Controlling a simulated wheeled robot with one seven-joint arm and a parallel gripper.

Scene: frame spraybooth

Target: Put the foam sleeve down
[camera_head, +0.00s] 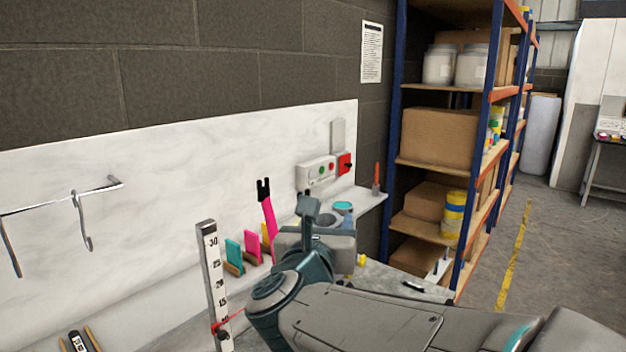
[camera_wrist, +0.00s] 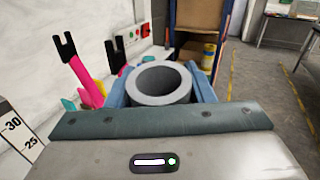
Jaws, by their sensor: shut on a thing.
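The foam sleeve (camera_wrist: 158,100) is a thick grey ring with an open top, held between the two blue-grey fingers of my gripper (camera_wrist: 160,84) in the wrist view. Its open end faces up toward the wrist camera. In the head view my gripper (camera_head: 318,222) is over the white workbench, and the arm hides much of the bench below it. My gripper is shut on the sleeve. Whether the sleeve touches the bench underneath cannot be told.
A measuring post with numbers (camera_head: 214,285) stands left of my gripper. Pink (camera_head: 268,215) and teal (camera_head: 234,252) upright items stand close beside it. A red-and-green switch box (camera_head: 318,170) is on the backboard. Blue-framed shelving (camera_head: 440,170) is at right. A dark pen-like item (camera_head: 413,286) lies on the bench.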

